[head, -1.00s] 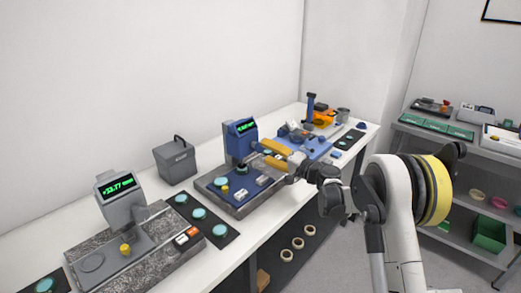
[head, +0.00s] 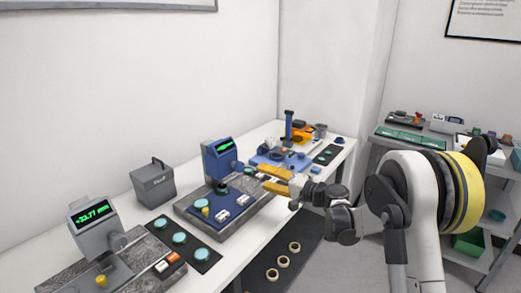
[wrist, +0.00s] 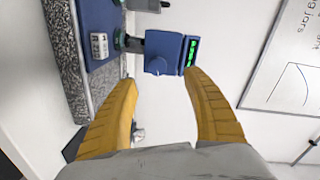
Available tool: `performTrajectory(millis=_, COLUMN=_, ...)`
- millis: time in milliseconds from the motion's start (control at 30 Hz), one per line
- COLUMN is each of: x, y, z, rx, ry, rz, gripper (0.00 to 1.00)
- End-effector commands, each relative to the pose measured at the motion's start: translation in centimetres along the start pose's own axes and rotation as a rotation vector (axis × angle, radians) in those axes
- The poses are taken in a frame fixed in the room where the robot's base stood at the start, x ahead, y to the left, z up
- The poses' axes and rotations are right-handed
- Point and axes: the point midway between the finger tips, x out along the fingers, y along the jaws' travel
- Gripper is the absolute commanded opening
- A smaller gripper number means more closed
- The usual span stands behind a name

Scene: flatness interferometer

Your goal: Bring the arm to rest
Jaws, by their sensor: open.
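My gripper (head: 268,179) has two yellow fingers. In the head view it is held out over the right part of the blue instrument's base, at the bench's front side. In the wrist view my gripper (wrist: 162,85) has its fingers wide apart with nothing between the tips. The blue instrument (head: 217,161) with a green display stands beyond it on a granite base. The instrument also shows ahead of the fingers in the wrist view (wrist: 163,50). My arm reaches in from the right, stretched out over the bench's edge.
A grey instrument (head: 98,231) with a green readout stands at the front left. Teal discs lie on a black mat (head: 201,254). A blue fixture (head: 287,154) is farther along. A shelf unit (head: 371,151) stands right, with floor between.

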Motion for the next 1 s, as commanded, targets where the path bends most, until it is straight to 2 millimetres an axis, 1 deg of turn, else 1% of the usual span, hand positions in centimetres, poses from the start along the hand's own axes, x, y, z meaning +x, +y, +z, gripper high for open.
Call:
performTrajectory(millis=33, x=-0.6, y=-1.4, z=0.6, rx=-0.019, ry=-0.011, rz=0.037, gripper=0.58)
performTrajectory(millis=100, x=-1.8, y=-3.1, z=1.6, rx=-0.057, ry=-0.031, rz=0.110, gripper=0.58)
performTrajectory(millis=167, x=-3.2, y=-4.5, z=2.8, rx=-0.093, ry=-0.049, rz=0.180, gripper=0.58)
performTrajectory(millis=267, x=-6.1, y=-6.4, z=4.9, rx=-0.155, ry=-0.076, rz=0.297, gripper=0.58)
performTrajectory(millis=367, x=-9.4, y=-7.8, z=7.2, rx=-0.217, ry=-0.100, rz=0.413, gripper=0.58)
performTrajectory(millis=400, x=-10.9, y=-8.2, z=8.2, rx=-0.241, ry=-0.108, rz=0.459, gripper=0.58)
performTrajectory(millis=467, x=-13.3, y=-8.7, z=9.8, rx=-0.281, ry=-0.120, rz=0.529, gripper=0.58)
performTrajectory(millis=500, x=-15.0, y=-8.9, z=10.8, rx=-0.307, ry=-0.127, rz=0.575, gripper=0.58)
performTrajectory(millis=567, x=-17.5, y=-9.1, z=12.4, rx=-0.346, ry=-0.137, rz=0.643, gripper=0.58)
performTrajectory(millis=600, x=-19.3, y=-9.1, z=13.4, rx=-0.373, ry=-0.143, rz=0.688, gripper=0.58)
performTrajectory(millis=667, x=-22.0, y=-9.0, z=15.0, rx=-0.413, ry=-0.151, rz=0.756, gripper=0.58)
performTrajectory(millis=700, x=-23.8, y=-8.8, z=16.0, rx=-0.441, ry=-0.156, rz=0.802, gripper=0.58)
performTrajectory(millis=767, x=-26.6, y=-8.4, z=17.4, rx=-0.483, ry=-0.162, rz=0.870, gripper=0.58)
performTrajectory(millis=800, x=-28.4, y=-8.1, z=18.4, rx=-0.510, ry=-0.164, rz=0.913, gripper=0.58)
performTrajectory(millis=900, x=-32.4, y=-7.1, z=20.2, rx=-0.573, ry=-0.169, rz=1.010, gripper=0.58)
performTrajectory(millis=1000, x=-35.4, y=-6.2, z=21.5, rx=-0.623, ry=-0.171, rz=1.084, gripper=0.58)
